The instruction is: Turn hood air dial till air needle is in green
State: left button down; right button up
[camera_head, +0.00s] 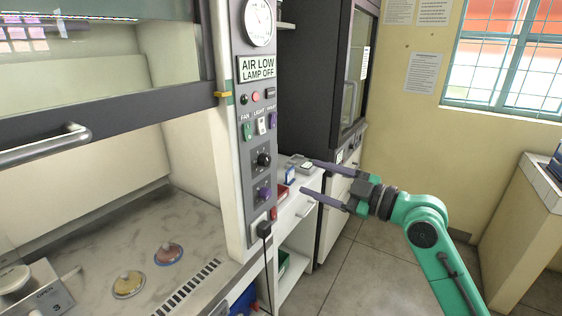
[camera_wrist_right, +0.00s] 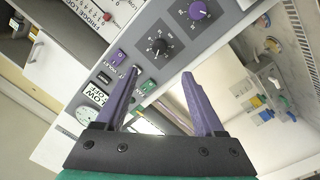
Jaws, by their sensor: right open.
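The hood's grey control panel (camera_head: 251,118) has a round white gauge (camera_head: 258,22) at its top; its needle and green band are too small to read. A sign below it says "AIR LOW LAMP OFF". Lower down are a black dial (camera_head: 264,160) and a purple dial (camera_head: 264,193); I cannot read which is for air. My right gripper (camera_head: 309,177) is open and empty, to the right of the dials and apart from them. In the right wrist view the black dial (camera_wrist_right: 159,46) shows beyond the fingertips (camera_wrist_right: 160,73), with the purple dial (camera_wrist_right: 198,9) beyond it.
Fan and light switches (camera_head: 261,126) sit above the dials. A plug with a black cord (camera_head: 264,230) is below them. A shelf unit (camera_head: 298,208) with small items stands behind the gripper. The hood's worktop (camera_head: 90,250) lies left. Floor shows at the right.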

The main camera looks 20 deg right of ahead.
aim_at(268, 162)
jog(key=p+x, duration=0.5)
jog(key=x, duration=0.7)
jog(key=shift+w+r+p, duration=0.15)
jog(key=shift+w+p, duration=0.05)
jog(key=shift+p, duration=0.1)
jog(key=shift+w+a+f, duration=0.1)
jog(key=shift+w+f, duration=0.1)
jog(key=shift+w, duration=0.15)
grip_shut()
pick_arm(q)
notch_tip(268, 162, up, 6)
jog(key=shift+w+d+r, duration=0.2)
pick_arm(e)
jog(key=shift+m, duration=0.3)
